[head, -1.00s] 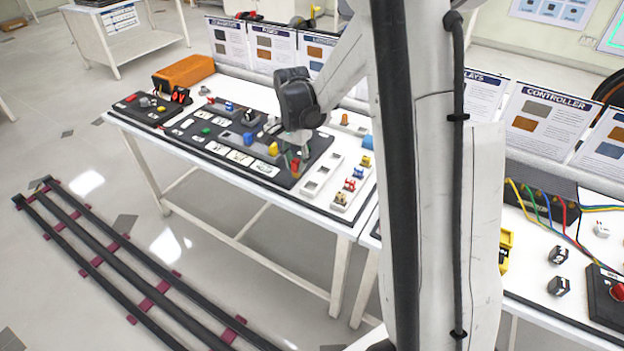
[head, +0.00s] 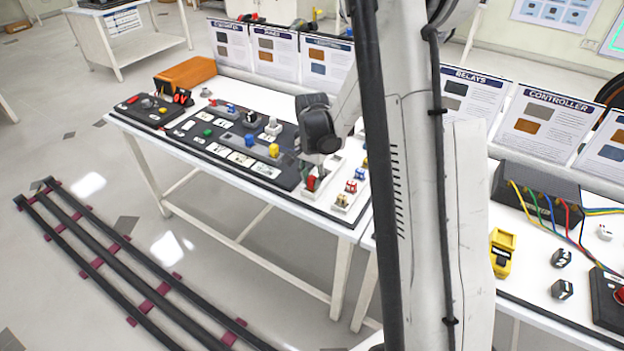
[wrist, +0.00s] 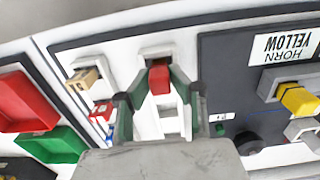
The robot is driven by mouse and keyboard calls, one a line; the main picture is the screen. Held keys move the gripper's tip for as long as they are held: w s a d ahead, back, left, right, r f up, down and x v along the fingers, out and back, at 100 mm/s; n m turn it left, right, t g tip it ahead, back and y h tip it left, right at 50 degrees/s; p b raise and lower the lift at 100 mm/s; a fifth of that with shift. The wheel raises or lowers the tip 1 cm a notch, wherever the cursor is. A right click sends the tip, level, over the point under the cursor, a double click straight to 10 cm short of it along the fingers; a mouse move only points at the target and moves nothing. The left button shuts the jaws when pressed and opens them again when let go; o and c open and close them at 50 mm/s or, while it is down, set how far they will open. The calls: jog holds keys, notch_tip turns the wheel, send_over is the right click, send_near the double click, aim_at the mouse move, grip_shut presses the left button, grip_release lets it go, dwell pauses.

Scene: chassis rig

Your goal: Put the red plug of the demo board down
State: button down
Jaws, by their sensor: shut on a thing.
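My gripper (head: 314,173) is shut on the red plug (head: 311,183), low over the white slotted tray (head: 331,168) at the right end of the demo board (head: 278,177). In the wrist view the red plug (wrist: 159,78) sits between the green-edged fingertips, in line with a tray slot (wrist: 157,52). I cannot tell whether its lower end is in the slot or just above it. Another slot (wrist: 170,126) shows empty behind it. The demo board (wrist: 225,75) lies to the right in the wrist view, with a yellow plug (wrist: 298,99) on it.
Upright info panels line the table's back. Red (wrist: 25,102) and green (wrist: 50,143) bins show at left in the wrist view. An orange case (head: 187,73) stands far left.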

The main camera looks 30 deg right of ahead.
aim_at(312, 177)
jog(key=shift+f, duration=0.2)
jog(key=c, duration=1.6)
grip_release()
jog(key=shift+o, duration=0.2)
jog(key=shift+r, duration=0.15)
notch_tip(312, 177, up, 11)
jog(key=p, duration=0.1)
jog(key=s+a+r+n+t, duration=0.3)
jog(key=s+a+r+n, duration=0.3)
jog(key=s+a+r, duration=0.5)
jog(key=s+a+r+n+t, duration=0.2)
jog(key=s+a+n+t, duration=0.2)
jog(key=s, duration=0.7)
jog(key=shift+a+r+n, duration=0.2)
jog(key=shift+a+n, duration=0.75)
jog(key=shift+n, duration=0.25)
